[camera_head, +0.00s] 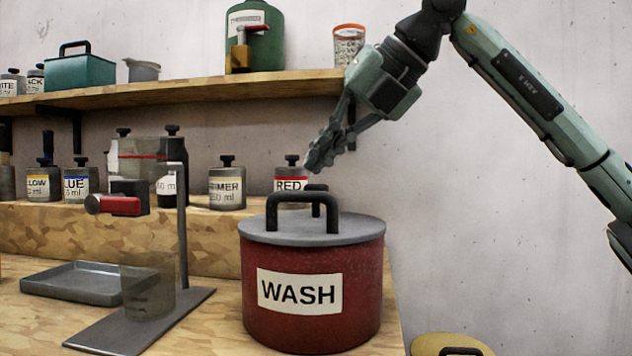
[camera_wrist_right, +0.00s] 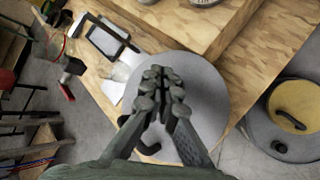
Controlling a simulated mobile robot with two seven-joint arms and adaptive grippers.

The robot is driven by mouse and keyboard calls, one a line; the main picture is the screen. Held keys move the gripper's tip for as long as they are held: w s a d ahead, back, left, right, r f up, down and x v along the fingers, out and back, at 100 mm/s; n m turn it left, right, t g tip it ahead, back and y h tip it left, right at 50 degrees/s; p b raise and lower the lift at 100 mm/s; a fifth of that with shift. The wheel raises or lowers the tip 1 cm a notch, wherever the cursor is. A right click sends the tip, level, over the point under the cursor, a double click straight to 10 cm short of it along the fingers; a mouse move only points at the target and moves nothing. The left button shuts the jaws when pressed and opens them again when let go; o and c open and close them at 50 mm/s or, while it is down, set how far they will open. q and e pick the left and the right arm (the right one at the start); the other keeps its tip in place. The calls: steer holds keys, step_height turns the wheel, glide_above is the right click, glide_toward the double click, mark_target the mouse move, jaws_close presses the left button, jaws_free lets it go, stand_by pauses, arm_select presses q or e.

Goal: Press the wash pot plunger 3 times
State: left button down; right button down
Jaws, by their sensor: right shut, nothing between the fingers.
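The red wash pot (camera_head: 362,285) with a white WASH label stands upright on the wooden bench. Its grey lid (camera_head: 358,229) carries a black arched handle (camera_head: 334,215); a black knob, seemingly the plunger (camera_head: 316,187), shows just behind the handle's top. My right gripper (camera_head: 316,160) is shut and empty, its fingertips pointing down a little above the knob, with a small gap seen from the head. In the right wrist view the closed fingers (camera_wrist_right: 165,85) lie over the lid (camera_wrist_right: 208,90) and hide the plunger; part of the handle (camera_wrist_right: 150,142) shows beside them. My left gripper is not in view.
Paint tins, including a RED one (camera_head: 290,172), stand on the raised ledge behind the pot. A metal stand (camera_head: 180,230) with a clear cup and a tray (camera_head: 75,282) are left. A wooden shelf (camera_head: 200,97) runs behind. A yellow-lidded container (camera_head: 450,345) sits lower right.

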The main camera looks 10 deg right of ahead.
mark_target(321, 184)
step_height(321, 184, up, 5)
steer(key=p, duration=0.4)
steer(key=shift+f, duration=0.1)
stand_by(0.4)
